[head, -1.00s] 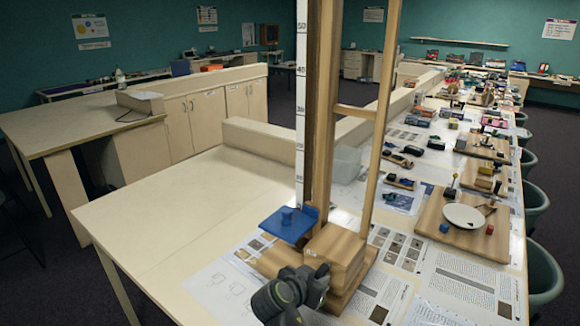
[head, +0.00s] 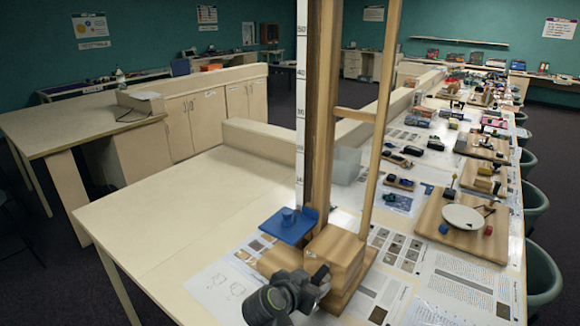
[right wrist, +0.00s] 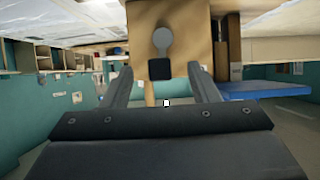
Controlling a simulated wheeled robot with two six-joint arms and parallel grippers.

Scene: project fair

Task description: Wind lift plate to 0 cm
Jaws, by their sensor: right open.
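The lift is a tall wooden frame (head: 325,120) on a wooden block base, with a white scale strip (head: 301,110) along its left side. The blue lift plate (head: 287,225) sits low on the frame, below the lowest scale number I can make out. My right gripper (head: 322,277) is in front of the wooden block (head: 337,252). In the right wrist view a grey crank arm (right wrist: 163,42) with a black handle (right wrist: 160,69) shows between my open fingers; whether they reach around it I cannot tell. The blue plate shows right there. My left gripper is out of view.
The lift stands on a long pale table (head: 170,215) with printed sheets. A wooden board (head: 465,240) with a white dish (head: 463,217) and small blocks lies to the right. A clear box (head: 347,165) is behind the lift. The table's left part is bare.

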